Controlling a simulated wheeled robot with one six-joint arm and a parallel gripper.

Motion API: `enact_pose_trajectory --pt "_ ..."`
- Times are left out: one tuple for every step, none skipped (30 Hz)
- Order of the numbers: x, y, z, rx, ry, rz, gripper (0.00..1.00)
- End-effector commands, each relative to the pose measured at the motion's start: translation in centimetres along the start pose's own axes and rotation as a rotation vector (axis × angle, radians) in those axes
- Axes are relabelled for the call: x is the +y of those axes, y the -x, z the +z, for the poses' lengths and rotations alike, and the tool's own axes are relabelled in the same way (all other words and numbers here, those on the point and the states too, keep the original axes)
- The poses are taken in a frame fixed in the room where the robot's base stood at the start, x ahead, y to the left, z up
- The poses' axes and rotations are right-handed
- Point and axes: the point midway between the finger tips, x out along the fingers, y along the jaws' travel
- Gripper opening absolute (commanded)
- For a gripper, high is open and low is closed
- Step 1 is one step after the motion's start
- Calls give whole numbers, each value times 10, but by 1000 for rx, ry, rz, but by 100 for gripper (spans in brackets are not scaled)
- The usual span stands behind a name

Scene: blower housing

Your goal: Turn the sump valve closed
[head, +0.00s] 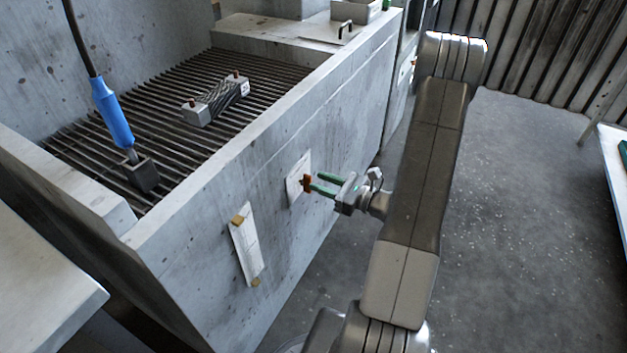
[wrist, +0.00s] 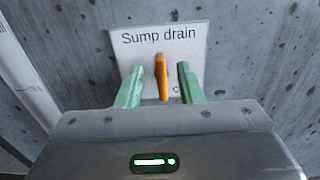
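The sump valve shows in the wrist view as an orange handle (wrist: 161,76) in front of a white plate (wrist: 190,48) labelled "Sump drain". In the head view the orange handle (head: 306,183) stands out from the plate on the outer side of the concrete sump wall. My gripper (wrist: 158,88) has its two green fingers apart, one on each side of the handle, with a visible gap on both sides. In the head view my gripper (head: 316,184) reaches the wall from the right.
A white strip with brown ends (head: 246,245) is on the wall left of the valve. A grate (head: 180,92) inside the basin bears a metal block (head: 216,101) and a blue-handled tool (head: 112,112). Floor (head: 500,220) to the right is clear.

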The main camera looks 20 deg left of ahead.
Motion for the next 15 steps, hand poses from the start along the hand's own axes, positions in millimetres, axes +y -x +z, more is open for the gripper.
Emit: enact_pose_trajectory --pt "1 -8 0 0 1 3 34" --pt "0 -12 -1 0 1 3 34" --pt "0 -17 -1 1 1 2 34" --pt "0 -20 0 1 1 2 34" --pt "0 -22 0 1 0 1 34" --pt "0 -25 0 1 0 1 34" --pt "0 -27 0 0 0 1 34" --pt "0 -29 0 0 0 1 34" --pt "0 -30 0 0 -1 0 34" --pt "0 -31 0 0 -1 0 34" --pt "0 -31 0 0 -1 0 34" --pt "0 -32 0 0 -1 -1 34" --pt "0 -32 0 0 -1 -1 34" --pt "0 -32 0 0 -1 -1 34" --pt "0 -32 0 0 -1 -1 34"
